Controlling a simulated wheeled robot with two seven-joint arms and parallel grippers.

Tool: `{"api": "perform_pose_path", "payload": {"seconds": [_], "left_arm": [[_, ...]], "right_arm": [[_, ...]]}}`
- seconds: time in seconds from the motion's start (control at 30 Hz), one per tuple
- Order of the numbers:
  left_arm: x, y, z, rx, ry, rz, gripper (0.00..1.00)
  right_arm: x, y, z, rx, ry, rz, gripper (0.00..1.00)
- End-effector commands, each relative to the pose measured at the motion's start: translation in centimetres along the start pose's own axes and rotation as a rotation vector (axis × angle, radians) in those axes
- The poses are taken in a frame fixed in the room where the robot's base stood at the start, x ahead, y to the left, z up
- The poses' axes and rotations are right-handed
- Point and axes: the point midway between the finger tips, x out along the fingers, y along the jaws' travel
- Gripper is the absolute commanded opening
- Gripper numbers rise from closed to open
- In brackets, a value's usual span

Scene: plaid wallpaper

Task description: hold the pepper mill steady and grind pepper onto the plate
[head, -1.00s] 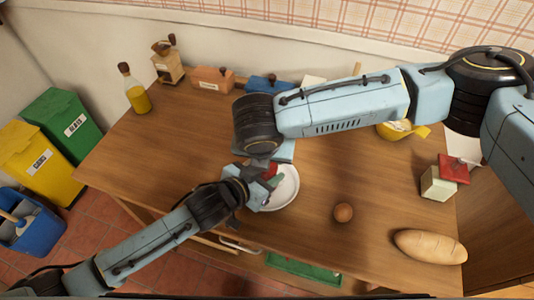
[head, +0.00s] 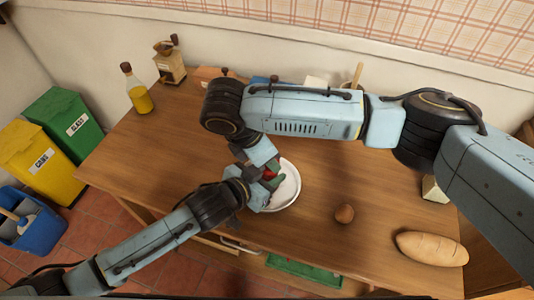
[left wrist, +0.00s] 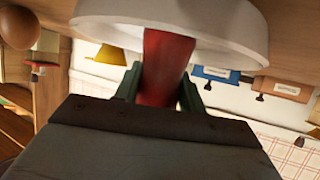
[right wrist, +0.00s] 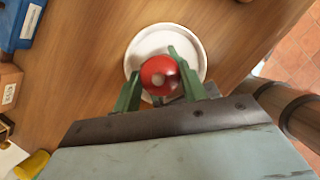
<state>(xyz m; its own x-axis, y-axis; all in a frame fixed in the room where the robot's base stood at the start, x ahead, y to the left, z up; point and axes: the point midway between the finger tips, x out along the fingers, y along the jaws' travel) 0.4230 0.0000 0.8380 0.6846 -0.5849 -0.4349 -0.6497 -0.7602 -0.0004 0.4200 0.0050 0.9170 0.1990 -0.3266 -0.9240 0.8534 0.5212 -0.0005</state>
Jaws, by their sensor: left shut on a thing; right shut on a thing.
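The red pepper mill (head: 270,174) stands over the white plate (head: 290,190), mostly hidden by my grippers in the head view. In the left wrist view, my left gripper (left wrist: 160,72) is shut on the mill's red body (left wrist: 166,60), with the plate rim (left wrist: 215,25) beyond it. The plate (right wrist: 150,40) lies beneath. I cannot make out any pepper on it.
An oil bottle (head: 138,92) and a coffee grinder (head: 169,64) stand at the back left. My right arm crosses over the back of the table. The left tabletop is clear.

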Motion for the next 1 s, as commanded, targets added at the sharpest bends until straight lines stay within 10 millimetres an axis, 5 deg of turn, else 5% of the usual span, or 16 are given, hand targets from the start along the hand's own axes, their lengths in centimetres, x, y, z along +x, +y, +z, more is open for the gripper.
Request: {"api": "perform_pose_path", "payload": {"seconds": [0.4,1.0], "left_arm": [[0.00,0.05,0.05,-0.001,-0.001,0.001,0.14],[0.00,0.05,0.08,0.000,-0.002,0.001,0.14]], "right_arm": [[-0.02,0.20,0.01,0.261,0.001,-0.107,0.19],[-0.05,0.25,0.05,0.341,0.000,-0.140,0.19]]}}
